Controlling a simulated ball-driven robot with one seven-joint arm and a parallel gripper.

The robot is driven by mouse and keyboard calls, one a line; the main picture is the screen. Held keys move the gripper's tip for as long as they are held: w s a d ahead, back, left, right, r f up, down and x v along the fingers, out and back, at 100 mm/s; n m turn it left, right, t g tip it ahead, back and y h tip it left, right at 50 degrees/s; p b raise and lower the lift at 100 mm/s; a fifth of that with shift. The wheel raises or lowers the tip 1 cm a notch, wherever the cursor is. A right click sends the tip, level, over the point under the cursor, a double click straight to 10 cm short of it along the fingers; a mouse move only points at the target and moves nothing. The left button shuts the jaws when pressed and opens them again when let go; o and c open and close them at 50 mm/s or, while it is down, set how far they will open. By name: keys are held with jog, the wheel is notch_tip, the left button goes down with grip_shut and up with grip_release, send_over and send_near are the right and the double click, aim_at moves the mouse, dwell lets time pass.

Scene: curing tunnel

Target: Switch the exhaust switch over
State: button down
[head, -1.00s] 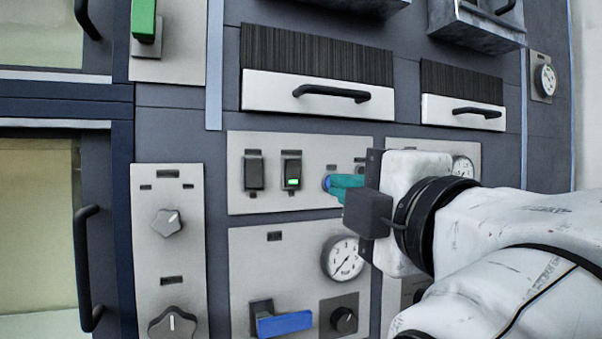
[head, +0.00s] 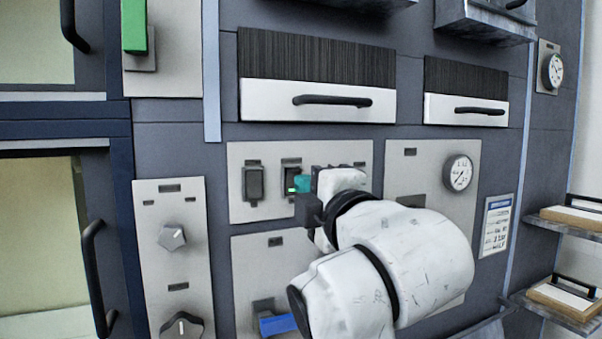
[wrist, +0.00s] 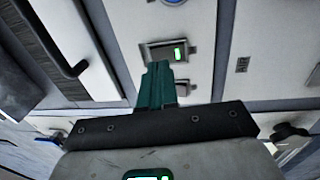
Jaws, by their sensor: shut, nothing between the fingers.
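Two dark rocker switches sit side by side on a light panel. The right one (head: 291,181) shows a green light and also appears in the wrist view (wrist: 180,53). The left one (head: 254,183) is unlit. I cannot read which is the exhaust switch. My gripper (head: 302,183) has teal fingers, shut and empty, just right of the lit switch in the head view. In the wrist view the fingertips (wrist: 157,66) overlap the lit switch's edge and partly cover the other switch (wrist: 183,89). I cannot tell whether they touch.
A blue round button (wrist: 173,1) is at the wrist view's top edge; my arm hides it in the head view. Below are a blue lever (head: 277,324) and, to the left, a knob panel (head: 172,265). A drawer handle (head: 332,100) juts out above. A gauge (head: 458,173) is right.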

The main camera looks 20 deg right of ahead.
aim_at(294, 173)
jog(key=shift+w+r, duration=0.2)
jog(key=shift+w, duration=1.2)
jog(key=shift+p, duration=0.3)
jog(key=shift+w+r, duration=0.25)
jog(key=shift+r+p, duration=0.45)
jog(key=shift+p, duration=0.15)
jog(key=shift+r, duration=0.1)
